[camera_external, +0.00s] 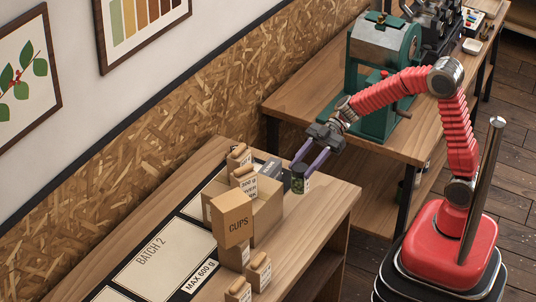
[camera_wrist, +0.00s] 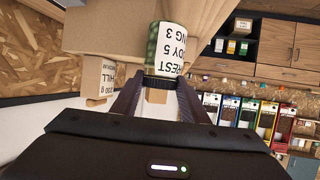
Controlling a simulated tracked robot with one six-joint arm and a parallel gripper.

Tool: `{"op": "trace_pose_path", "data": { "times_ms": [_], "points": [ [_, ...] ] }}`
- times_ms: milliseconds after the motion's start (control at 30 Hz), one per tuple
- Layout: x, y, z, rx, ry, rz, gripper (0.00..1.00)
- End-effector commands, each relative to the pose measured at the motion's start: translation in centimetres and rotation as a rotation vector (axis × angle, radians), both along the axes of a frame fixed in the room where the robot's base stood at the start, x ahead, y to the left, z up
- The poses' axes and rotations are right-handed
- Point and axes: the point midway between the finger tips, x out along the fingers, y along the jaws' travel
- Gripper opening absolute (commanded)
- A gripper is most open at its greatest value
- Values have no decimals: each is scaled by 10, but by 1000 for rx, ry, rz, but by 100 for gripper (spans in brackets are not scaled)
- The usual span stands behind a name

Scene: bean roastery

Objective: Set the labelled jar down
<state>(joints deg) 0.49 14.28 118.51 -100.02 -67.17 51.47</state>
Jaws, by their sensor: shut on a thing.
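The labelled jar (camera_external: 299,181) is small and dark green with a dark top and a white label. My gripper (camera_external: 302,168) has purple fingers and is shut on it, reaching down from the upper right. In the external view the jar is over the near table (camera_external: 325,205), right of a cardboard box; I cannot tell whether its base touches the tabletop.
A cardboard box (camera_external: 267,214) stands left of the jar, with a "CUPS" carton (camera_external: 232,219) before it. Several labelled wooden-topped blocks (camera_external: 262,270) and a grey item (camera_external: 271,169) are around them. The "BATCH 2" panel (camera_external: 152,252) is bare. Table to the jar's right is clear.

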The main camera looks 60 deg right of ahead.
Motion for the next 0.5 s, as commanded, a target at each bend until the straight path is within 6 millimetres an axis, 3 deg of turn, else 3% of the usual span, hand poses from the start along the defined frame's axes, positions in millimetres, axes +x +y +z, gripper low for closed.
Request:
{"op": "trace_pose_path", "data": {
  "times_ms": [100,200,500],
  "points": [
    [-35,6,-5,1,0,107,12],
    [-53,8,-5,1,-3,170,12],
    [-61,10,-1,1,-2,203,12]
  ]
}}
